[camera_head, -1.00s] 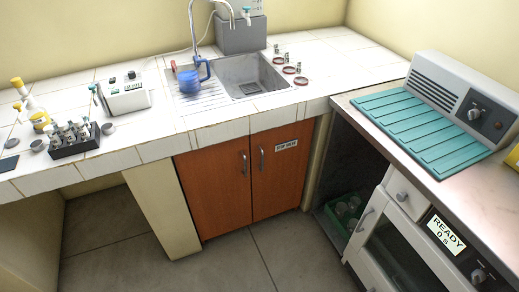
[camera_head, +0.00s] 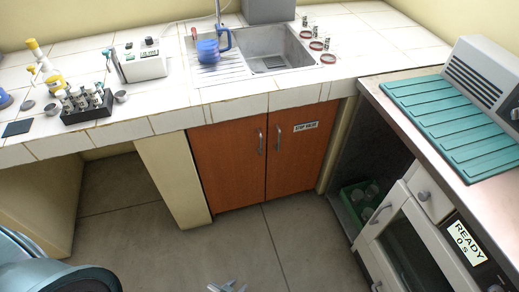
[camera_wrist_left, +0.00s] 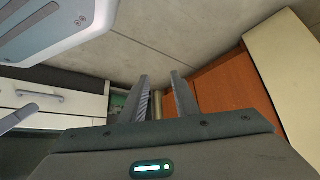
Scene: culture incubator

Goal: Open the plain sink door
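The plain sink door (camera_head: 228,165) is the left orange-brown cabinet door under the sink. It is shut and has no label. Its upright metal handle (camera_head: 260,142) is near its right edge. The door beside it (camera_head: 293,155) is also shut and carries a white label (camera_head: 305,126). My left gripper (camera_head: 228,287) shows at the bottom edge of the head view, low in front of the doors and apart from them. In the left wrist view its two fingers (camera_wrist_left: 164,85) are spread with nothing between them, and orange cabinet front (camera_wrist_left: 230,85) shows beyond. My right gripper is not in view.
A cream pillar (camera_head: 172,180) stands left of the doors. At right are a green crate (camera_head: 354,199) and a white cabinet with a glass-fronted unit (camera_head: 400,245). The tiled counter (camera_head: 230,108) overhangs the doors. The grey floor in front is clear.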

